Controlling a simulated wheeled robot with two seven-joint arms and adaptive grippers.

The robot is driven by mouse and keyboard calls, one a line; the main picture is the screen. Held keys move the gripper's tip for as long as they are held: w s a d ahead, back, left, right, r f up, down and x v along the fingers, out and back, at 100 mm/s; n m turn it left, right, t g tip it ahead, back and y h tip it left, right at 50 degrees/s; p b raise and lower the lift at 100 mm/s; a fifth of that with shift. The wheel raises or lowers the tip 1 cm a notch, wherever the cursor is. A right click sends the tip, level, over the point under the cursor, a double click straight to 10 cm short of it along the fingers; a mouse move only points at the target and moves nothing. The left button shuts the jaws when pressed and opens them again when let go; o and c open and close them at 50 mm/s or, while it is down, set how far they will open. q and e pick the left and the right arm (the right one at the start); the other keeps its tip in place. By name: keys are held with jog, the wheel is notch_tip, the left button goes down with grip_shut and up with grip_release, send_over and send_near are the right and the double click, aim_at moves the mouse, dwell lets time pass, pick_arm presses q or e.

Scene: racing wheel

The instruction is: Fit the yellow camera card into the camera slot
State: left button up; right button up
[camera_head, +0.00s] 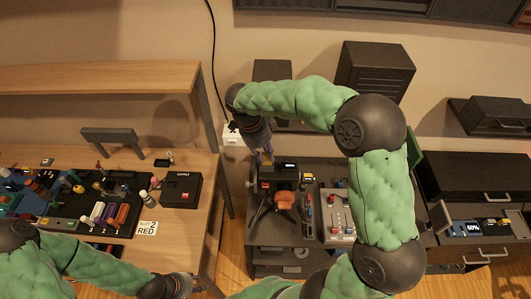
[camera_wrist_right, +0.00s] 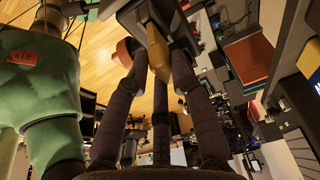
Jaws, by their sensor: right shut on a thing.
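My right gripper (camera_head: 264,148) points down over the dark camera (camera_head: 279,174), which stands on a dark cabinet. It is shut on the yellow camera card (camera_wrist_right: 156,48), a narrow yellow piece between its fingertips in the right wrist view. The card's end lies close against the dark camera body (camera_wrist_right: 135,15); I cannot tell whether it is in the slot, and the slot itself is hidden. An orange part (camera_head: 284,200) shows at the front of the camera. My left gripper (camera_head: 187,284) is low, by the wooden table's front edge, and its fingers are too small to read.
The wooden table (camera_head: 190,222) at left holds a dark mat with several coloured parts, a black box (camera_head: 180,190) and a white sign (camera_head: 147,228) reading RED. A panel with red knobs (camera_head: 337,215) sits right of the camera. My right arm arches over the cabinet.

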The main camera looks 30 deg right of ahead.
jog(key=shift+f+b, duration=1.05)
jog(key=shift+f, duration=0.15)
jog(key=o, duration=0.9)
jog(key=v, duration=1.2)
jog(key=shift+r, duration=0.1)
